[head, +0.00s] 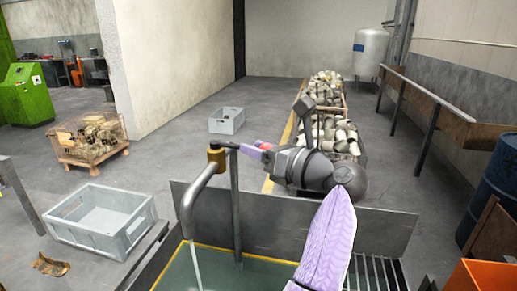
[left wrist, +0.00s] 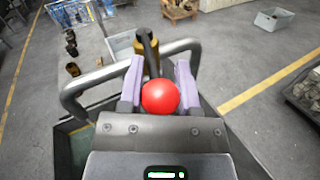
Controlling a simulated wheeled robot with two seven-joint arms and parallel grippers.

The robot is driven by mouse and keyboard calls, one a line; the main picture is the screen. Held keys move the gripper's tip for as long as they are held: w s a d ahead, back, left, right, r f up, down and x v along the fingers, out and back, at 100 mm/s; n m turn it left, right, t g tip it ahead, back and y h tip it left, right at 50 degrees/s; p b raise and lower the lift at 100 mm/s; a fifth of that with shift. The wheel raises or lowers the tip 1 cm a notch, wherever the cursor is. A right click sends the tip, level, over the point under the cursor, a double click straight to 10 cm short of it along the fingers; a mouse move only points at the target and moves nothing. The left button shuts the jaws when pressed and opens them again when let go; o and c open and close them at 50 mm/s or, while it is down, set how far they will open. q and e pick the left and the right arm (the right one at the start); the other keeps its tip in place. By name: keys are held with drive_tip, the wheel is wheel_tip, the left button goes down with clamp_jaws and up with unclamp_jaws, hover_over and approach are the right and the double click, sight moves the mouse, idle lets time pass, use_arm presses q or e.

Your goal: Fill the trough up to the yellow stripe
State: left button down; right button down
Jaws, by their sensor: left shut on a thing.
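The trough (head: 178,243) is at the bottom of the head view, with green water (head: 228,276) inside and a yellow stripe (head: 262,258) along its inner wall. The water's edge shows close to the stripe; any gap is too small to tell. A grey bent tap pipe (head: 187,208) pours a thin stream (head: 197,268) into it. The brass valve (head: 216,155) carries a dark lever with a red ball knob (left wrist: 160,96). My left gripper (head: 256,151) is shut on the lever, its lilac fingers either side in the left wrist view (left wrist: 158,78). My right gripper is not in view.
A grey splash panel (head: 385,231) stands behind the trough, with a grating (head: 372,272) at its right. A grey crate (head: 103,222) is at the left. Bins of metal pieces (head: 327,88) stand behind the arm. A blue drum (head: 492,200) is at the right.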

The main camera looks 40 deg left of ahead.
use_arm(q)
drive_tip(key=g+b, duration=0.1)
drive_tip(key=w+n+g+b, duration=0.1)
drive_tip(key=b, duration=0.2)
drive_tip(key=shift+w+a+f+n+g, duration=0.3)
drive_tip(key=shift+w+f+n+g, duration=0.05)
drive_tip(key=shift+w+n+g, duration=0.05)
drive_tip(key=shift+w+r+n+g+h+b, duration=0.1)
drive_tip(key=shift+n+g+h+b, duration=0.2)
drive_tip(key=shift+g+b, duration=0.2)
drive_tip(key=shift+w+a+r+n+g, duration=0.3)
drive_tip(key=shift+n+g, duration=0.1)
drive_tip(key=shift+g, duration=0.2)
drive_tip(key=shift+c, duration=1.5)
unclamp_jaws()
drive_tip(key=shift+d, duration=0.1)
